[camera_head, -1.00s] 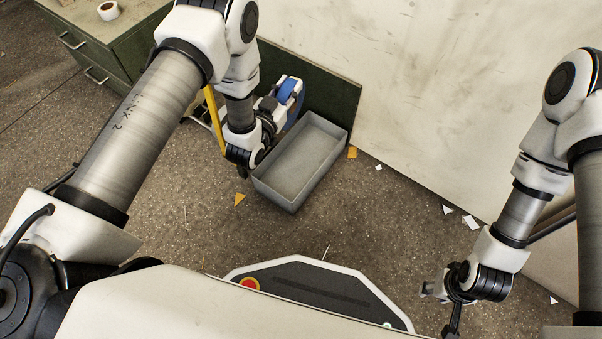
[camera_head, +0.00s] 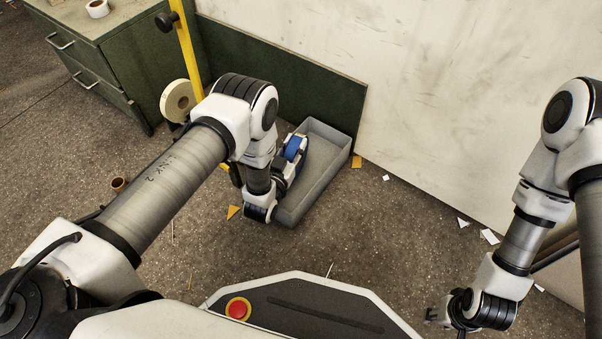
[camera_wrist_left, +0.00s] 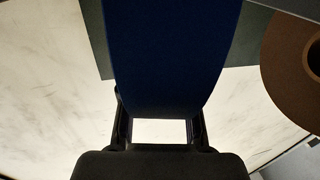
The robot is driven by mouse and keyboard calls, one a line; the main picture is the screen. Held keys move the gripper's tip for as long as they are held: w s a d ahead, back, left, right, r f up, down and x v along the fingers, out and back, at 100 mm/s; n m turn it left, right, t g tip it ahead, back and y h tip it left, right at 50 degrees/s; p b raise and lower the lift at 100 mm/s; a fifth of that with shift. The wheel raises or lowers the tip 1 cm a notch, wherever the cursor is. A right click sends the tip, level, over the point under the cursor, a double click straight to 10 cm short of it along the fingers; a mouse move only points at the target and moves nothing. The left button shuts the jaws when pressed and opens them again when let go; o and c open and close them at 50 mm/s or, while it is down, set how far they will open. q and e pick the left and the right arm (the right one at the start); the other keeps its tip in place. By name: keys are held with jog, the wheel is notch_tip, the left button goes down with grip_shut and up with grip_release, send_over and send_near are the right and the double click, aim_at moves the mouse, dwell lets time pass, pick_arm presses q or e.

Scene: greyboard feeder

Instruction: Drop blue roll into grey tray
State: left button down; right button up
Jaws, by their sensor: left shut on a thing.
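The blue roll (camera_head: 293,147) is held in my left gripper (camera_head: 284,165), which is shut on it. In the head view it overlaps the left side of the grey tray (camera_head: 329,181); its height above the tray is hard to tell. In the left wrist view the blue roll (camera_wrist_left: 170,50) fills the middle, between the dark fingers. The tray stands on the floor against a green panel, and its visible inside looks empty. My left arm hides its near left part. My right gripper (camera_head: 440,315) is at the lower right, far from the tray, its fingers unclear.
A yellow post (camera_head: 187,48) and a cream roll (camera_head: 178,101) stand left of the tray. A brown roll (camera_wrist_left: 285,62) shows in the left wrist view. A green cabinet (camera_head: 115,75) is at upper left. A pale wall (camera_head: 430,100) bounds the right. Paper scraps litter the floor.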

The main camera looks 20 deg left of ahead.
pick_arm(q)
jog(key=shift+r, duration=0.1)
jog(key=c, duration=0.8)
grip_release()
jog(key=shift+o, duration=0.2)
notch_tip(320, 180, up, 10)
